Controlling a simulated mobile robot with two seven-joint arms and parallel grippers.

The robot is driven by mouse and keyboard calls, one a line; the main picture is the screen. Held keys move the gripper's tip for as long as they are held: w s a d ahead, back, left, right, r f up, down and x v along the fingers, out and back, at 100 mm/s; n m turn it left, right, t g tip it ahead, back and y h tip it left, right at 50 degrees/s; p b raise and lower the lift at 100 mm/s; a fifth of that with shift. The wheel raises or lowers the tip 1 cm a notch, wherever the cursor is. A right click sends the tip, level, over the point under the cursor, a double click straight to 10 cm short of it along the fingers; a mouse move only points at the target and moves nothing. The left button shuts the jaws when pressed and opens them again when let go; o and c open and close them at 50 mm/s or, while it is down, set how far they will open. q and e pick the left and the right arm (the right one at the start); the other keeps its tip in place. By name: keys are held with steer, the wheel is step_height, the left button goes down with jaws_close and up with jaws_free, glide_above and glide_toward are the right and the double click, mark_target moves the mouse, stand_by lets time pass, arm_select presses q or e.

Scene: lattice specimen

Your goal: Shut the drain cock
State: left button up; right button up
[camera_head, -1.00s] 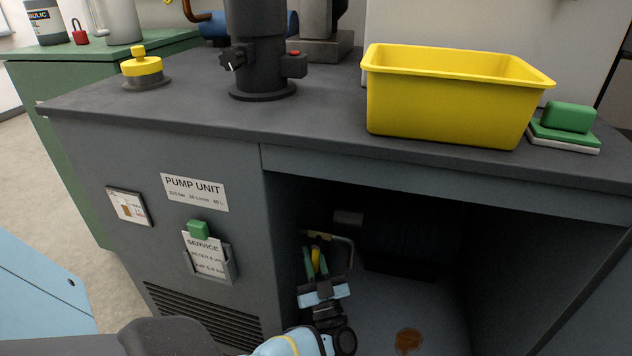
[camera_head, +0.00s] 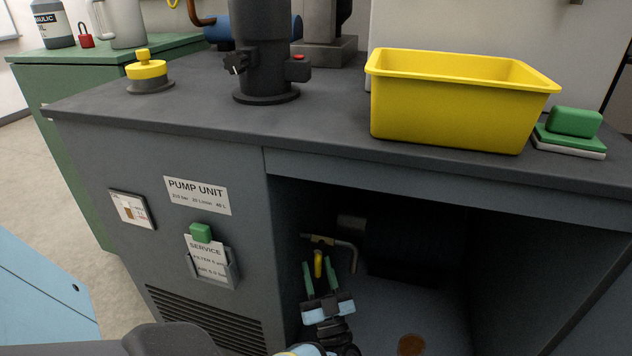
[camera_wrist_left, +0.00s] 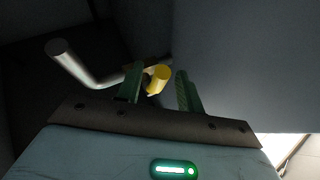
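The drain cock (camera_head: 316,240) is a brass body with a bent metal spout, low inside the dark cabinet opening. Its yellow handle (camera_head: 318,265) hangs downward. My left gripper (camera_head: 319,271) has green fingers spread apart just below the cock, with the handle's end between them. In the left wrist view the round yellow handle end (camera_wrist_left: 158,79) sits between the fingers, closer to the left one; a gap shows to the right finger. Whether the left finger touches it cannot be told. The grey spout (camera_wrist_left: 78,66) runs to the left. My right gripper is not in view.
The cabinet's left panel (camera_head: 160,240) and top edge border the opening. A yellow bin (camera_head: 450,110) and green pads (camera_head: 572,128) stand on the worktop. The opening's right side has free room.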

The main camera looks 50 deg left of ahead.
mark_target(318, 274)
arm_select(q)
steer(key=v, duration=0.4)
steer(key=shift+s+f+b, duration=0.1)
steer(key=shift+b, duration=0.2)
steer(key=shift+s+d+f, duration=0.2)
steer(key=shift+d+f, duration=0.05)
steer(key=shift+d, duration=0.25)
stand_by(0.7)
